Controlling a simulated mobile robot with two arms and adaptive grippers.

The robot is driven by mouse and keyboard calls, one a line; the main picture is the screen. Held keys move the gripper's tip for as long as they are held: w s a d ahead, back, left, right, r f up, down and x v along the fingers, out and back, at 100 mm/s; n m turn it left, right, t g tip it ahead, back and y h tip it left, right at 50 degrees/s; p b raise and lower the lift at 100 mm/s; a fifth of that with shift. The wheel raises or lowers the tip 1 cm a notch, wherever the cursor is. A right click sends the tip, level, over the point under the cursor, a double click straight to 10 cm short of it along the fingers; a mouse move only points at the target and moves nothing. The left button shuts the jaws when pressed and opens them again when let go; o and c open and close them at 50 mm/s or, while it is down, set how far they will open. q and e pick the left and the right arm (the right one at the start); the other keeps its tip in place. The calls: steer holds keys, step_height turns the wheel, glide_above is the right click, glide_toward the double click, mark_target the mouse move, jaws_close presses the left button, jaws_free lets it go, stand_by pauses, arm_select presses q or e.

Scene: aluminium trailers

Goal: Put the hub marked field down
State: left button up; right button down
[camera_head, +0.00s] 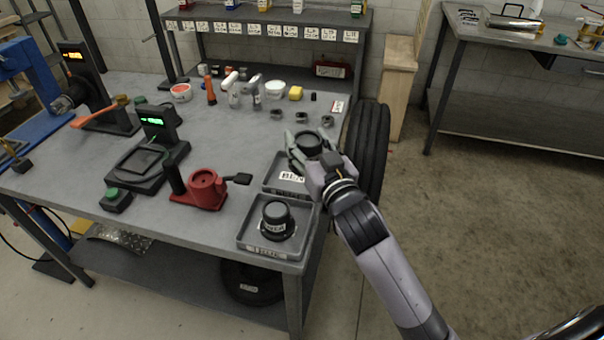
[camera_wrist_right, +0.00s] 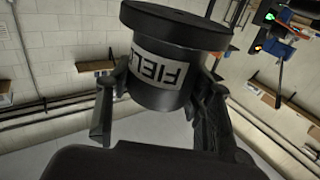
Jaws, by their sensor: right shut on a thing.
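The hub marked field is a black cylinder with a wider flange and a pale label, seen close up in the right wrist view (camera_wrist_right: 165,65). My right gripper (camera_wrist_right: 160,95) is shut on it, one finger on each side. In the head view my right gripper (camera_head: 308,160) holds the hub (camera_head: 309,143) over the rear grey tray, whose label reads BLN or similar (camera_head: 290,178). I cannot tell whether the hub touches the tray. Another black hub (camera_head: 277,217) with a pale label stands in the front grey tray (camera_head: 262,247). My left gripper is not in view.
A red fixture (camera_head: 205,190) and a black device with a green display (camera_head: 155,150) stand left of the trays. Spray bottles and small parts stand at the back of the workbench (camera_head: 235,150). A tyre (camera_head: 372,150) stands by the bench's right edge.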

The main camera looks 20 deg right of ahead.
mark_target(307, 134)
steer(key=w+d+r+b, duration=0.2)
steer(key=w+d+r, duration=0.1)
steer(key=w+r, duration=0.6)
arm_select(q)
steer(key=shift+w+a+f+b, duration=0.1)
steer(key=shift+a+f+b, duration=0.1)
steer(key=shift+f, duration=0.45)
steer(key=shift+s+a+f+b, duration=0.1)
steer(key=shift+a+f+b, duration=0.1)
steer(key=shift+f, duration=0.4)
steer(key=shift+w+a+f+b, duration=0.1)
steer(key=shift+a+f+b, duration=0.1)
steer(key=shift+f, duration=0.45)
arm_select(e)
step_height(307, 134, down, 18)
steer(key=shift+s+f, duration=0.25)
arm_select(q)
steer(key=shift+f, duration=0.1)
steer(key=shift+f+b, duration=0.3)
steer(key=shift+b, duration=0.05)
arm_select(e)
steer(key=shift+f, duration=0.55)
steer(key=c, duration=1.1)
jaws_free()
steer(key=shift+s+f, duration=0.1)
steer(key=shift+f, duration=0.1)
steer(key=shift+o, duration=0.2)
